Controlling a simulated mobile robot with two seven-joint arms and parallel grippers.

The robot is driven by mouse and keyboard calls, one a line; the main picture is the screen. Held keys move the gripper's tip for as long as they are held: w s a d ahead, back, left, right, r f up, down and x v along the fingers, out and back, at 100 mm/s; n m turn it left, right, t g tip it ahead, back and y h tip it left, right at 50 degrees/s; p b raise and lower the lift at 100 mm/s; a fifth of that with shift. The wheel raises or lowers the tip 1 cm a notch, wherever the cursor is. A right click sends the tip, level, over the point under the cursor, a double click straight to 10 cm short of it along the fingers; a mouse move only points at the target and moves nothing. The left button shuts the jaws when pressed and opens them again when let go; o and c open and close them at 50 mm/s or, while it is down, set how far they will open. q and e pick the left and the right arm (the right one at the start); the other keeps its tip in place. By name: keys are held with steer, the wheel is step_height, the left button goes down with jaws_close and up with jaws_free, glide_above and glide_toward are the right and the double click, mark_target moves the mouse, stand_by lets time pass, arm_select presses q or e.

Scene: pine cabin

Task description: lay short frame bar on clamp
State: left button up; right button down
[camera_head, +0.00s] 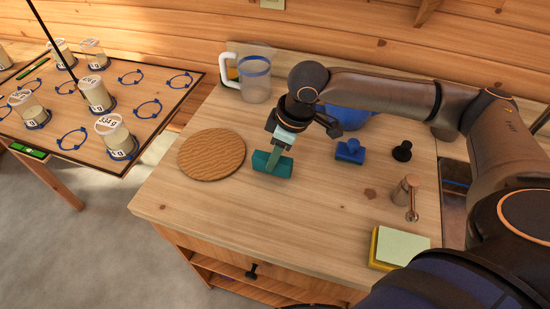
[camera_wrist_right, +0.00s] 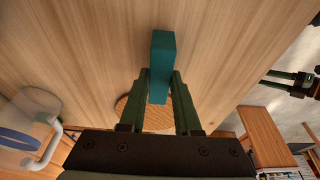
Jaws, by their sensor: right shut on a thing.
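The short teal bar (camera_head: 272,164) is at the middle of the wooden worktop, right of the round woven mat. My right gripper (camera_head: 279,150) is shut on it from above. In the right wrist view the bar (camera_wrist_right: 162,62) stands between the two fingers (camera_wrist_right: 160,90). I cannot tell whether the bar touches the worktop. A small blue piece with a raised top (camera_head: 350,152), perhaps the clamp, sits apart to the right of the bar. A dark green and black part at the right of the wrist view may be my left gripper (camera_wrist_right: 292,82); its jaws are unclear.
The woven mat (camera_head: 212,156) lies left of the bar. A clear jug (camera_head: 255,78) and a blue bowl (camera_head: 348,117) stand behind. A black knob (camera_head: 402,151), a metal-topped wooden piece (camera_head: 408,191) and a notepad (camera_head: 402,246) are at right. The front worktop is clear.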

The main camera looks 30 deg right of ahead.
steer(key=shift+f, duration=0.55)
steer(key=shift+f, duration=0.1)
steer(key=c, duration=0.6)
jaws_free()
